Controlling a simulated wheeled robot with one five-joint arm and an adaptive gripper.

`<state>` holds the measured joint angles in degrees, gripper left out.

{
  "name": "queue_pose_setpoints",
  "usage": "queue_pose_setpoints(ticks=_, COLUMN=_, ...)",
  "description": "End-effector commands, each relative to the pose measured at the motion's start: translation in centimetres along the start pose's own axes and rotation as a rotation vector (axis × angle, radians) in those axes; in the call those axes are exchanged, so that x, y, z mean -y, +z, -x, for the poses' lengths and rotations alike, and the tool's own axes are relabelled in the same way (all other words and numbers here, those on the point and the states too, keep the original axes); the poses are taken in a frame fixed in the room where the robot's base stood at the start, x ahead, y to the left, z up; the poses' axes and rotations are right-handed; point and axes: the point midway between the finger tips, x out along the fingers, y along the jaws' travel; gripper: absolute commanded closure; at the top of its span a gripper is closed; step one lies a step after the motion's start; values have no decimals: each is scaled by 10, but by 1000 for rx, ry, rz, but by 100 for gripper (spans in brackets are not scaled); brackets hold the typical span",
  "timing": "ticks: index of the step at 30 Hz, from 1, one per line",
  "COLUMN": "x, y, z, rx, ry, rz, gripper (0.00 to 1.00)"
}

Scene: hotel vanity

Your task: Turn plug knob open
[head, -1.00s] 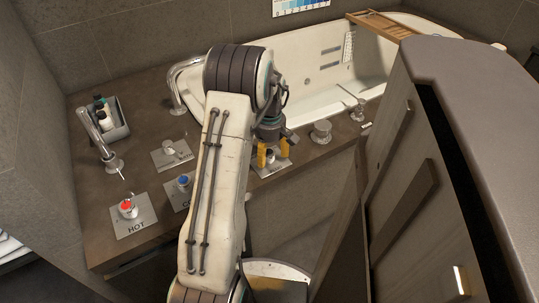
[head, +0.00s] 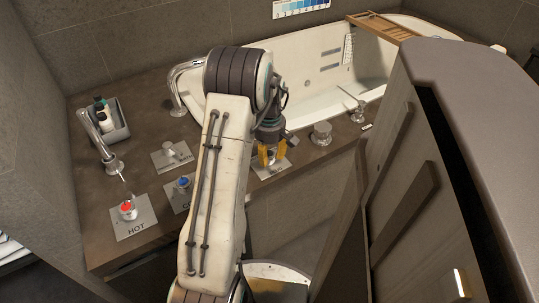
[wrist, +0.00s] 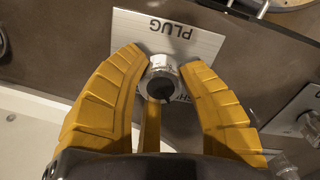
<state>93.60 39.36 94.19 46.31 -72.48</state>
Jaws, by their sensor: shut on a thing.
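The plug knob (wrist: 160,67) is a round chrome knob with a dark centre, standing on a metal plate (wrist: 193,38) marked PLUG. In the wrist view, the yellow fingers of my gripper (wrist: 161,75) sit on both sides of the knob, shut on it. In the head view, my gripper (head: 271,156) points down over the plug plate (head: 264,173) and its fingers mostly hide the knob. The knob's exact turn angle cannot be told.
The HOT plate (head: 134,224) with a red-topped knob and a blue-topped knob (head: 184,182) are to the left. Another knob plate (head: 172,155) lies behind them. A chrome knob (head: 321,133) stands to the right. The bathtub (head: 330,60) is behind; cabinet doors (head: 405,190) stand close at right.

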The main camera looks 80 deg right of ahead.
Motion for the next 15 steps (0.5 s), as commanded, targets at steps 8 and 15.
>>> queue_pose_setpoints(ticks=8, x=1, y=2, z=-1, rx=2, ry=-6, rz=-14, gripper=96)
queue_pose_setpoints(ticks=15, x=2, y=2, z=-1, rx=4, ry=-9, rz=-108, gripper=96)
